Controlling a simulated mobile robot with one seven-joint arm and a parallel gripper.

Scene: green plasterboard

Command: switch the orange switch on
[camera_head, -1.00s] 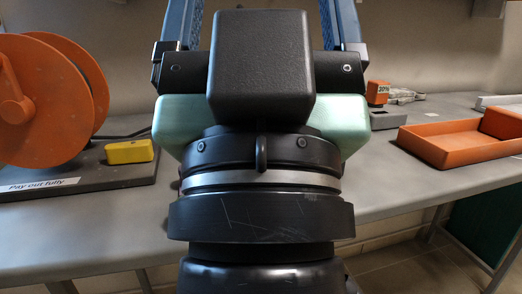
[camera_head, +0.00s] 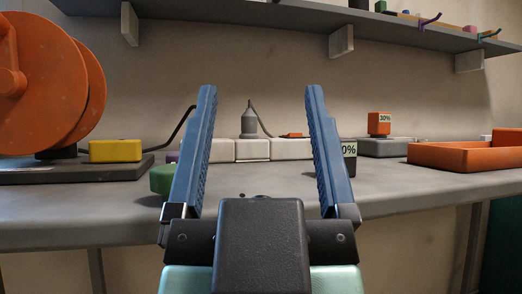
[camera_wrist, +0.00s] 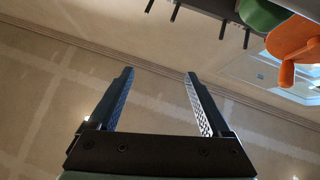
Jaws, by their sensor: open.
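A small flat orange piece (camera_head: 291,135), which may be the orange switch, shows on the row of white boxes (camera_head: 252,150) at the back of the bench. It is too small to tell its position. My gripper (camera_head: 260,90) is open and empty, its two blue fingers pointing up in the head view, with the white boxes and the orange piece seen between them. The fingers also show in the wrist view (camera_wrist: 159,73), spread apart with nothing between them.
An orange reel (camera_head: 45,90) and a yellow block (camera_head: 116,151) stand at left on the grey bench (camera_head: 90,215). A green piece (camera_head: 161,180) is by the left finger. A shelf (camera_head: 280,18) runs above.

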